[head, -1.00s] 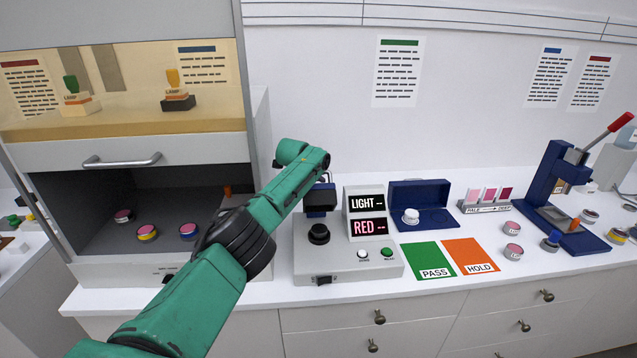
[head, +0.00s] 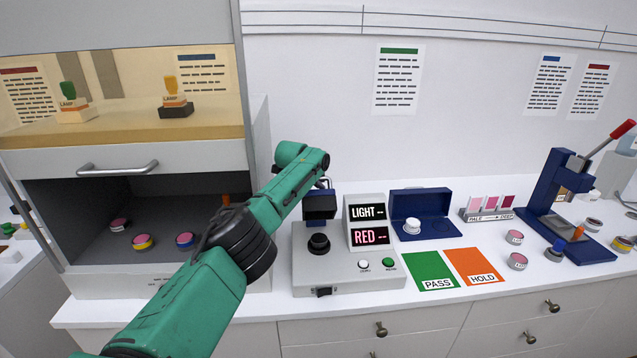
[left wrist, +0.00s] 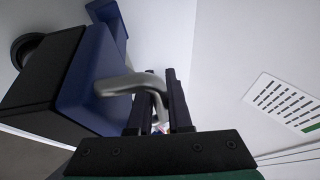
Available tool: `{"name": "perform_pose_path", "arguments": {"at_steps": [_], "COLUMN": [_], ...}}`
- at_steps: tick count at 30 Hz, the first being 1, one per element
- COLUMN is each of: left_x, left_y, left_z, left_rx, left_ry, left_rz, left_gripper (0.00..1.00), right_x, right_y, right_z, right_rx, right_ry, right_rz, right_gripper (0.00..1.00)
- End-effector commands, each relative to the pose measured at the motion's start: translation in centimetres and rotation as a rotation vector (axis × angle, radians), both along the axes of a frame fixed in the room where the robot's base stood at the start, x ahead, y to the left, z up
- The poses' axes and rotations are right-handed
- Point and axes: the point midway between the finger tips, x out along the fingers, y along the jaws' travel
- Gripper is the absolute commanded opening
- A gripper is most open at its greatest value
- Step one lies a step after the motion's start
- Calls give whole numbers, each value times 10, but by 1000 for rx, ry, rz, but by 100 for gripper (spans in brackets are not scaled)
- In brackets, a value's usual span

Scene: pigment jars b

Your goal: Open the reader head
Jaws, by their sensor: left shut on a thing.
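The reader (head: 345,273) is a light grey box on the bench, with a black round port (head: 318,243) on top. Its blue and black head (head: 319,207) stands raised above and behind the port, tilted with its dark face toward me. In the left wrist view the head (left wrist: 85,85) fills the left side, and its bent grey handle (left wrist: 118,84) runs between my fingers. My left gripper (left wrist: 157,82) is shut on this handle. In the head view the gripper is mostly hidden behind my green arm. My right gripper is not in view.
A display (head: 367,222) reads LIGHT and RED. Right of the reader lie a blue case (head: 440,225), a green PASS card (head: 425,265), an orange HOLD card (head: 472,262) and a blue press (head: 553,200). A cabinet (head: 120,158) with jars stands left.

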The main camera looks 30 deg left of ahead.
Motion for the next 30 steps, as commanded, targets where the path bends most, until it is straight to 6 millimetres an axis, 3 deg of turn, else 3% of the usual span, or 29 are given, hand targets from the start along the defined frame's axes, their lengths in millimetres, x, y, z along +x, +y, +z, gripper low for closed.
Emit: {"name": "perform_pose_path", "arguments": {"at_steps": [17, 18, 19, 30], "left_x": [1, 1, 1, 1], "left_y": [-6, -6, -6, -4], "left_z": [-5, -5, -5, 5], "left_rx": [-6, -6, -5, -2], "left_ry": [5, 6, 5, 2], "left_rz": [-9, -9, -9, -4], "left_gripper": [0, 25, 30, 30], "right_x": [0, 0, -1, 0], "right_y": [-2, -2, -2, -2], "right_z": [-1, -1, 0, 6], "right_rx": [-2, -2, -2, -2], "right_ry": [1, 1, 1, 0], "right_rz": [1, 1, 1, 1], "right_gripper": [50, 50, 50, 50]}}
